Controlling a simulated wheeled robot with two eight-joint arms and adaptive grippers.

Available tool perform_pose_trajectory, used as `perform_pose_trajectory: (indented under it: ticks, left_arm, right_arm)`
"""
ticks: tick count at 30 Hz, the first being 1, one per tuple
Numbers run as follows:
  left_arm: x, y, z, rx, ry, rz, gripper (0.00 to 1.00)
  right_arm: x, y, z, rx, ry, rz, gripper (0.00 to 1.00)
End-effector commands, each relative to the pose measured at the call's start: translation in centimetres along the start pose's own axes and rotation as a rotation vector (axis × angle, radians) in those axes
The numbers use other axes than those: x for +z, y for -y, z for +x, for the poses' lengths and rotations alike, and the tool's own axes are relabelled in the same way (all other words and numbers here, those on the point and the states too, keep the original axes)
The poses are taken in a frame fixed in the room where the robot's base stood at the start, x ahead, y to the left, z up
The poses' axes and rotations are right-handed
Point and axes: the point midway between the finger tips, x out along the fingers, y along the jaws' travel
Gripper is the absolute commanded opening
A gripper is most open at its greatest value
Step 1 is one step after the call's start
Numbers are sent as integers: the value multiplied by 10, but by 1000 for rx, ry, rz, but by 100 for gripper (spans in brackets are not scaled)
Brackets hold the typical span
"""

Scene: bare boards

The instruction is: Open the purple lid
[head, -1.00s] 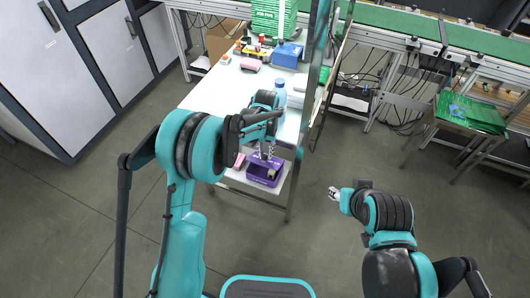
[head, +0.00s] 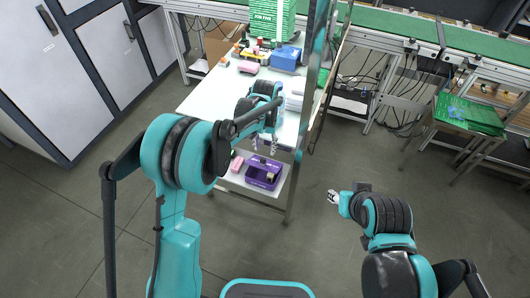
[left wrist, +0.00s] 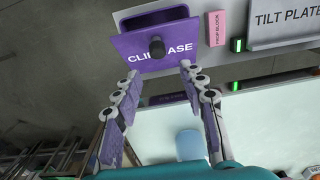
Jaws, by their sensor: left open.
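The purple case (head: 250,178) sits on a low white shelf at the end of the bench. In the left wrist view, the purple lid (left wrist: 185,42), a panel with partly covered lettering, bears a black knob (left wrist: 157,48). A dark opening (left wrist: 150,17) shows in the purple body beyond the panel. My left gripper (head: 264,147) is open and empty, above the case; in the wrist view its fingertips (left wrist: 158,74) lie apart either side below the knob, not touching it. My right gripper (head: 334,196) is over bare floor, far right of the case; its jaws are too small to read.
A pink prop block (left wrist: 215,28) lies right of the case in the wrist view, near a grey tilt plate (left wrist: 285,25). The white bench top (head: 210,98) is above the shelf, with a metal post (head: 308,85) at its right.

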Motion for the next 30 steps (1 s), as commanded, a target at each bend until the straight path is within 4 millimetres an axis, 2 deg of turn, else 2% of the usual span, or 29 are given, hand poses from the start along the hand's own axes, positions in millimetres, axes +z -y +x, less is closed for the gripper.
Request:
perform_pose_trajectory:
  ticks: [3, 9, 14, 21, 22, 26, 27, 30]
  left_arm:
    - [0, 0, -28, 0, 0, 0, 41]
    - [-1, 0, -60, 0, -1, 1, 41]
    - [-1, 0, -70, 0, -1, 1, 41]
    - [-1, 0, -71, 0, -1, 1, 41]
    - [-1, 0, -71, 0, -1, 1, 39]
    - [4, 2, -77, -1, -11, -5, 4]
    - [8, 4, -82, -2, -20, -11, 0]
    - [28, 12, -101, -6, -64, -34, 0]
  right_arm:
    - [0, 0, 0, 0, 0, 0, 40]
    - [0, 0, 0, 0, 0, 0, 40]
    - [0, 0, 0, 0, 0, 0, 40]
    - [0, 0, 0, 0, 0, 0, 40]
    - [0, 0, 0, 0, 0, 0, 40]
    - [0, 0, 0, 0, 0, 0, 40]
    - [0, 0, 0, 0, 0, 0, 40]
    - [0, 0, 0, 0, 0, 0, 40]
